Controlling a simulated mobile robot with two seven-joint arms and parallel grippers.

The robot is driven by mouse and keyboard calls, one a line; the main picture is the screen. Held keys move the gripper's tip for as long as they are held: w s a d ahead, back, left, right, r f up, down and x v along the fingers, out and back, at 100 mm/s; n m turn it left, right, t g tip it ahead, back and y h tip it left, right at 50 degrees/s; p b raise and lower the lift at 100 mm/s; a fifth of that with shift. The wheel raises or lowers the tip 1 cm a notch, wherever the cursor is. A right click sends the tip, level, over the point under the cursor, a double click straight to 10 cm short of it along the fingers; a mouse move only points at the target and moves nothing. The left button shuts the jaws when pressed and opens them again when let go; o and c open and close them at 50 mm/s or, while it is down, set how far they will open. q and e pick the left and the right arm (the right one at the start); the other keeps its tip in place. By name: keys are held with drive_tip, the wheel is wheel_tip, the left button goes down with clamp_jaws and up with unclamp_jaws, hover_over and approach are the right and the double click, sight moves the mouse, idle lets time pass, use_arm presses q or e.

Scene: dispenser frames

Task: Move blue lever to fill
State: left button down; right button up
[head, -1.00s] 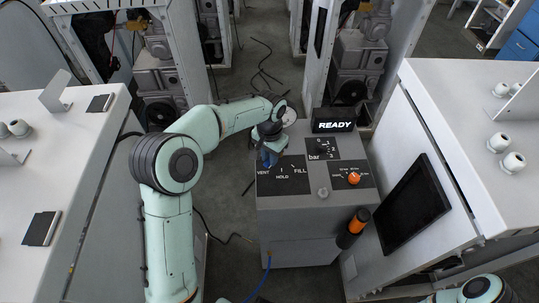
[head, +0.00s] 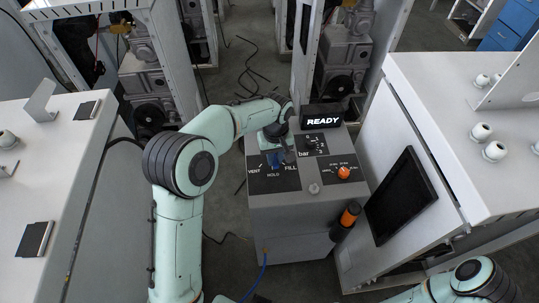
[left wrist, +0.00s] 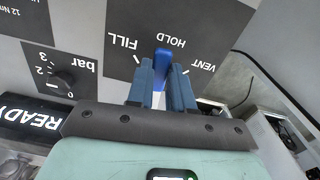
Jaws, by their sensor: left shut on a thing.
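The blue lever (left wrist: 161,56) stands on a black label plate (left wrist: 119,69) marked FILL, HOLD and VENT. In the left wrist view it points about toward HOLD, between the FILL and VENT ticks. My left gripper (left wrist: 161,88) is shut on the lever, one blue finger on each side. In the head view my left gripper (head: 277,163) is above the same plate, between VENT and FILL, and mostly hides the lever. My right gripper is out of view.
A READY display (head: 322,121) stands at the console's back. A bar dial (head: 311,142), an orange knob (head: 344,172) and a black and orange cylinder (head: 345,222) are to the right. A dark screen (head: 400,195) leans on the right cabinet.

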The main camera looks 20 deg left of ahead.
use_arm(q)
drive_tip(key=n, duration=0.1)
drive_tip(key=w+d+n+p, duration=0.1)
drive_tip(key=n, duration=0.1)
drive_tip(key=shift+w+d+n, duration=0.15)
drive_tip(key=shift+n, duration=0.15)
drive_tip(key=shift+w+d+n+p, duration=0.2)
drive_tip(key=shift+w+n, duration=0.2)
drive_tip(key=shift+n, duration=0.4)
drive_tip(key=shift+w+d+n+p, duration=0.15)
drive_tip(key=shift+w+n, duration=0.2)
drive_tip(key=shift+n, duration=0.45)
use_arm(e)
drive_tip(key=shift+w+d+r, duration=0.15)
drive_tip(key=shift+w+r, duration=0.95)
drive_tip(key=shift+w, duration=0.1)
use_arm(q)
drive_tip(key=c, duration=1)
unclamp_jaws()
wheel_tip(320, 180, up, 13)
drive_tip(key=p, duration=0.1)
drive_tip(key=shift+r, duration=0.2)
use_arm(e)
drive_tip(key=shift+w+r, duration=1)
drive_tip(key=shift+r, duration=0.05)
